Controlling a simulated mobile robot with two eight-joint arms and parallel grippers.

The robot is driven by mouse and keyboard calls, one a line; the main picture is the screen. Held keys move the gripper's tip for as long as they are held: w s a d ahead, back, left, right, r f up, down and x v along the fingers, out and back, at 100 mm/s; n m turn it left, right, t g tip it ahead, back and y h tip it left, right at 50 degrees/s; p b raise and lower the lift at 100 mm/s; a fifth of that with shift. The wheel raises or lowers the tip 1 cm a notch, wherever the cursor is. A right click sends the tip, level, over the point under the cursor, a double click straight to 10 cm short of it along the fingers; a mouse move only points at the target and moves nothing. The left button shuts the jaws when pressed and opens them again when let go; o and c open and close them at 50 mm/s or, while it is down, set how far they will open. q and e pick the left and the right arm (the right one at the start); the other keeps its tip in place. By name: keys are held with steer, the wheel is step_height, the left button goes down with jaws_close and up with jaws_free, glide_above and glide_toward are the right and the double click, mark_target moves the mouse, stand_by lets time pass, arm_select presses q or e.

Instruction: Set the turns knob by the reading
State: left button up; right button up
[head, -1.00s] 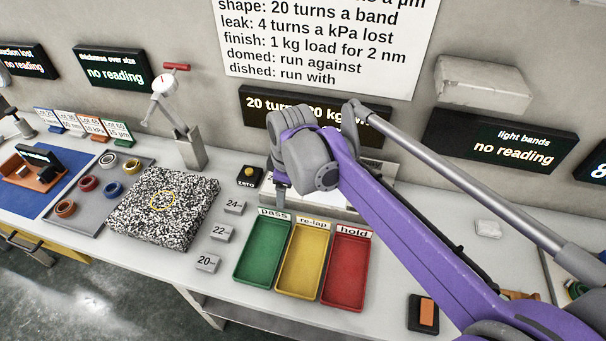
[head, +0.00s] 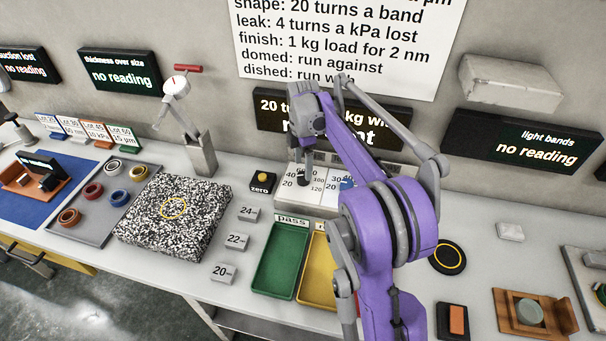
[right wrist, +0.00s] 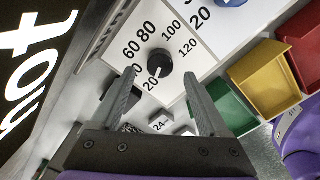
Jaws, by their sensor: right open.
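The black turns knob (right wrist: 160,62) sits on a white dial face marked 20 to 120 in the right wrist view. Its white mark points toward 20. My right gripper (right wrist: 158,78) is open, its fingers on either side of the near side of the knob, not closed on it. In the head view the right gripper (head: 303,172) hangs over the left dial of the white control panel (head: 318,201). A blue knob (head: 347,183) is on the right dial. The dark reading display (head: 271,107) behind shows "20 tu…", "kg with" and "not"; my arm hides the rest. My left gripper is not in view.
Green (head: 281,262) and yellow (head: 316,270) trays stand in front of the panel; my arm covers the area to their right. A zero button (head: 262,181) and weight blocks (head: 236,241) stand left. A speckled plate (head: 172,218) lies further left.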

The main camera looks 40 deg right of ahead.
mark_target(303, 175)
steer(key=shift+f, duration=2.05)
jaws_close()
